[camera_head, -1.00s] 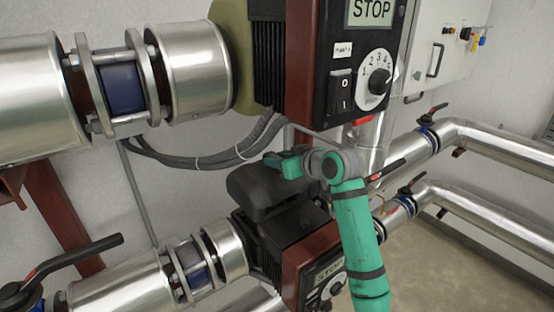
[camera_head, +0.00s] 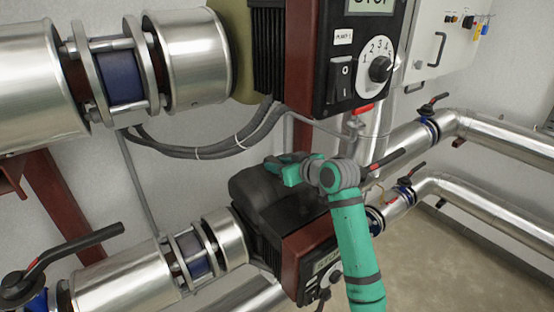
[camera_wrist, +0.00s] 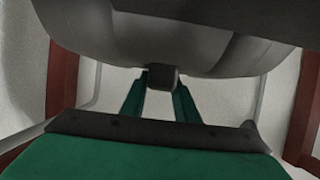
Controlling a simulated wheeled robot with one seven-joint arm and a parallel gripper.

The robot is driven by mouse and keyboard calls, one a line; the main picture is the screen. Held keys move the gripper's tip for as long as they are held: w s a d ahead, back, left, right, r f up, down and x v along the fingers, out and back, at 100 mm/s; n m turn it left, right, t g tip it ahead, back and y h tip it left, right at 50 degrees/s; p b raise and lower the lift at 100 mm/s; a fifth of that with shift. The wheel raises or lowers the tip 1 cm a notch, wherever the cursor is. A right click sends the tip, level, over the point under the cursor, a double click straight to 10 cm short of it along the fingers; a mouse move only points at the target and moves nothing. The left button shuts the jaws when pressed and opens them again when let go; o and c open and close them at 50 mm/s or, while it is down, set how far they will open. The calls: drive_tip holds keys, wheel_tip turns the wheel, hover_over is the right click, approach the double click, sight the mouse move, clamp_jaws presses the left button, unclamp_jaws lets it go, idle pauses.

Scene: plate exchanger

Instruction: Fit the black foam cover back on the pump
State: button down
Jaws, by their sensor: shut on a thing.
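The black foam cover (camera_head: 258,186) is a dark rounded shell held above and behind the lower pump in the head view. In the wrist view the cover (camera_wrist: 170,40) fills the top, with a small block-like tab between my fingers. My gripper (camera_head: 277,165) is shut on the cover; its green fingers also show in the wrist view (camera_wrist: 161,92). The lower pump (camera_head: 311,250) has a dark red body with a black top and a STOP display. The cover overlaps the pump's left and back part in the picture; I cannot tell whether they touch.
A larger upper pump (camera_head: 305,60) with a dial stands above. Grey cables (camera_head: 215,150) hang just behind the cover. A black valve lever (camera_head: 75,245) is at the lower left. Metal pipes (camera_head: 470,195) run right; the floor (camera_head: 460,270) is clear.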

drive_tip(key=shift+f, duration=0.85)
unclamp_jaws()
idle(0.6)
drive_tip(key=shift+w, duration=0.1)
idle(0.4)
drive_tip(key=shift+v, duration=3.5)
